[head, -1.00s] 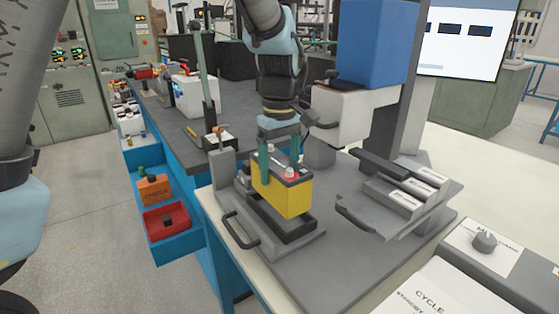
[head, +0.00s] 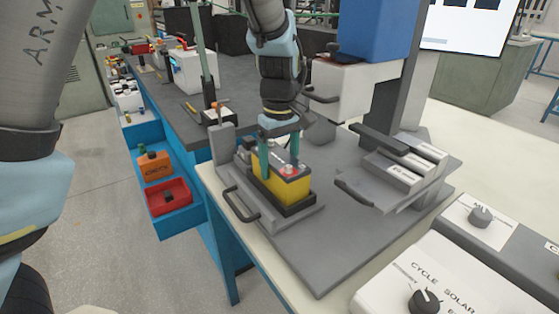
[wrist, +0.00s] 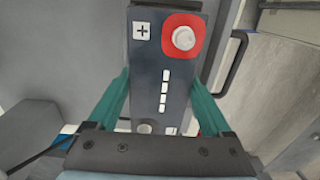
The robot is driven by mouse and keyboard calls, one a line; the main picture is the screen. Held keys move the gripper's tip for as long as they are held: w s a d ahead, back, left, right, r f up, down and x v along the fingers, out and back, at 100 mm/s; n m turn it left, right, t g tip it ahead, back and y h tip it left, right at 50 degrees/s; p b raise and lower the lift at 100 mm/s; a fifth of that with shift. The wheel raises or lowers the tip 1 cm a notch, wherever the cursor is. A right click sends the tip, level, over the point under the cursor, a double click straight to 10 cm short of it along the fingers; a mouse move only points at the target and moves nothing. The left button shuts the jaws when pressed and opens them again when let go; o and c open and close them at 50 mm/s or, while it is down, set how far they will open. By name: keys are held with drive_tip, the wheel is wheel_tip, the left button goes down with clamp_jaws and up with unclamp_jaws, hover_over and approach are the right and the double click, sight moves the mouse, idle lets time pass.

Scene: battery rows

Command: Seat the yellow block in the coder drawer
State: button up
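The yellow block (head: 288,190) has a dark top with a red-ringed terminal. It stands upright in the dark tray of the coder drawer (head: 302,209), its lower edge behind the tray rim. The drawer has a dark handle at its front left. My gripper (head: 280,165) is over the block, with one green finger on each side. In the wrist view, the block's dark top (wrist: 165,60) lies between the fingers (wrist: 161,76), which appear to touch both its sides. The block's underside is hidden, so I cannot tell whether it is fully down.
A grey post (head: 223,144) stands behind the drawer's left side. A blue and white machine head (head: 375,30) is behind, and a grey stepped fixture (head: 405,175) is to the right. Control boxes with knobs (head: 425,300) are at the front right. The grey plate between is clear.

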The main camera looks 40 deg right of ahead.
drive_tip(key=shift+o, duration=1)
wheel_tip(320, 180, up, 12)
drive_tip(key=b, duration=0.1)
drive_tip(key=w+a+f, duration=0.3)
drive_tip(key=w+a, duration=0.3)
drive_tip(key=a, duration=0.4)
drive_tip(key=w+a+f, duration=0.3)
drive_tip(key=w+a, duration=0.3)
drive_tip(key=a, duration=0.5)
drive_tip(key=s+a+f, duration=0.1)
drive_tip(key=a+f, duration=0.1)
drive_tip(key=a, duration=0.8)
drive_tip(key=s+a+f+t, duration=0.1)
drive_tip(key=s+a+f, duration=0.1)
drive_tip(key=a, duration=0.8)
drive_tip(key=shift+f+m+t, duration=0.3)
drive_tip(key=shift+f, duration=0.15)
